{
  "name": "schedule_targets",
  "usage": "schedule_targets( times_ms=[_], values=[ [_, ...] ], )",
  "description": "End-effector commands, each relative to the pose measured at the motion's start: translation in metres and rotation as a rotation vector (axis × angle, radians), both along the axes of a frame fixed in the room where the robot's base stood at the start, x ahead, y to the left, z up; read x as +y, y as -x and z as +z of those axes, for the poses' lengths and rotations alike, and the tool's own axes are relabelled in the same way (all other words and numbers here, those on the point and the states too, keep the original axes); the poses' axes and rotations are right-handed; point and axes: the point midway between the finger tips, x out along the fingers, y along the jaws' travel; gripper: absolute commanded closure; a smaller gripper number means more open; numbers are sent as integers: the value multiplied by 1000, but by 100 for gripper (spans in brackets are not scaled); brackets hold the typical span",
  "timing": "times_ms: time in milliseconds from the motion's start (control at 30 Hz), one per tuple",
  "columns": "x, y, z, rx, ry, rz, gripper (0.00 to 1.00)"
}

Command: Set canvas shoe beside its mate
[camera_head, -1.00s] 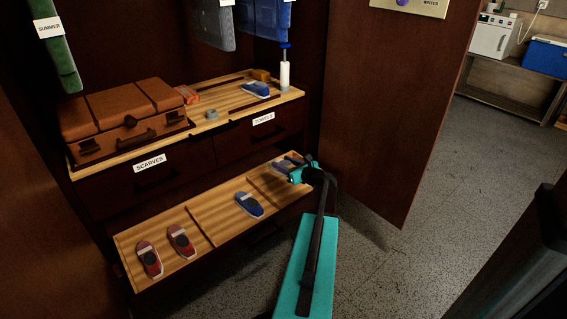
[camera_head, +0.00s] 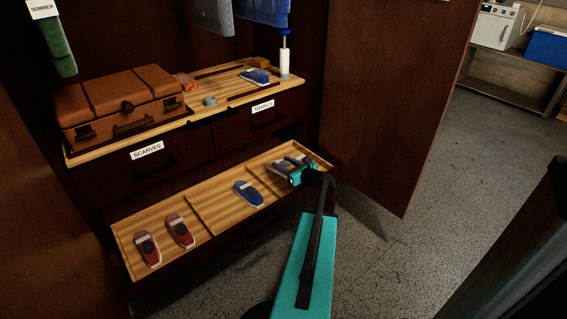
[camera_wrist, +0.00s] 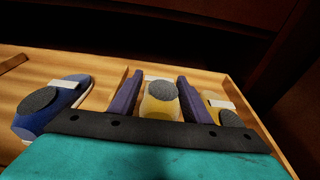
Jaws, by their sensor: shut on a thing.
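My gripper (camera_head: 297,174) is over the right compartment of the open drawer (camera_head: 225,204). In the wrist view, its two purple fingers (camera_wrist: 155,92) stand on either side of a yellow canvas shoe (camera_wrist: 160,103) with a grey oval opening and a pale strap, closed on it. A second yellow shoe (camera_wrist: 222,110) lies just right of the right finger, partly hidden by the gripper. I cannot tell whether the held shoe touches the drawer floor. A single blue shoe (camera_head: 248,193) lies in the middle compartment and shows left of my gripper in the wrist view (camera_wrist: 48,108).
Two red shoes (camera_head: 148,249) (camera_head: 180,231) lie in the left compartment. The tilted door (camera_head: 385,100) stands open at right, close to the drawer.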

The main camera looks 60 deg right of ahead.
Motion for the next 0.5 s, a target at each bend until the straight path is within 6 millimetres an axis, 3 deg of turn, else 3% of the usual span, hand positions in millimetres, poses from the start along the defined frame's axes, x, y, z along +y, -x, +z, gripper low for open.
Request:
schedule_targets(
  times_ms=[500],
  values=[
    [-1,0,-15,-1,0,-1,81]
  ],
)
